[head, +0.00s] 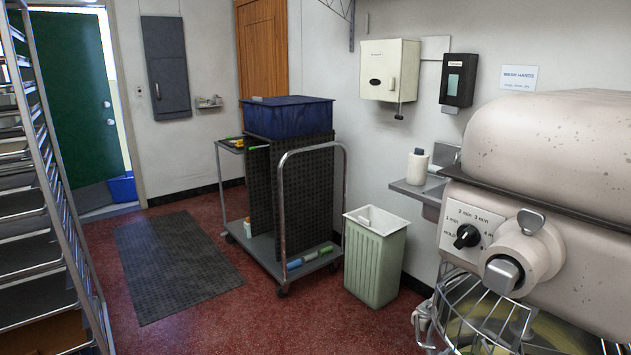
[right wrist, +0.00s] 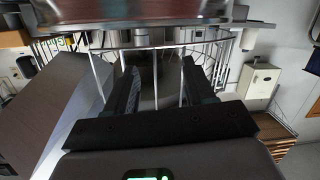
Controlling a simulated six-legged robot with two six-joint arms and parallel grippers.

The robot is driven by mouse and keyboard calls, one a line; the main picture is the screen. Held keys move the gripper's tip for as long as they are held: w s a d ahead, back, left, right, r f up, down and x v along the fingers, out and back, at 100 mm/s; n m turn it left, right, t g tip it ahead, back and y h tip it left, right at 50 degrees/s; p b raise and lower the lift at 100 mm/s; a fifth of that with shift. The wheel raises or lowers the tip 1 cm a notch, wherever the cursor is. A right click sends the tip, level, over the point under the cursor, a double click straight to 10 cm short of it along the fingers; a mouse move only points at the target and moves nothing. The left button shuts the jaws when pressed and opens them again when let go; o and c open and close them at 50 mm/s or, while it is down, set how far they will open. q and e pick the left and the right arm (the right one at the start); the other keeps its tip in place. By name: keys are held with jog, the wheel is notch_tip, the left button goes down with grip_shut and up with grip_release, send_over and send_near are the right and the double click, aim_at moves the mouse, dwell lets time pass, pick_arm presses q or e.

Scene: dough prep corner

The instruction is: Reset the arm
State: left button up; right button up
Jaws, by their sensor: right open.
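My right gripper (right wrist: 160,72) shows in the right wrist view with its two dark fingers apart. Nothing is held between them. The bars of a wire guard (right wrist: 230,52) stand just beyond the fingertips; whether they touch cannot be told. Neither arm shows in the head view, and my left gripper is in neither view.
A large beige mixer (head: 545,150) with a wire guard (head: 480,318) fills the near right. A pale bin (head: 375,260) and a cart with a blue tub (head: 290,117) stand mid-room. A metal rack (head: 60,165) is at left. Red floor (head: 190,325) is open between.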

jog(key=s+a+f+n+g+y, duration=0.15)
jog(key=s+f+y, duration=0.3)
jog(key=f, duration=0.45)
jog(key=s+a+f+n+g+y, duration=0.1)
jog(key=s+a+f+n+y, duration=0.3)
jog(key=f, duration=0.6)
jog(key=s+a+f+g+y, duration=0.2)
jog(key=s+a+g+y, duration=0.2)
jog(key=s, duration=0.6)
jog(key=s+a+f+g+y, duration=0.3)
jog(key=s+a, duration=0.4)
jog(key=s, duration=0.3)
jog(key=shift+s+a+g+y, duration=0.3)
jog(key=shift+s+g+y, duration=0.05)
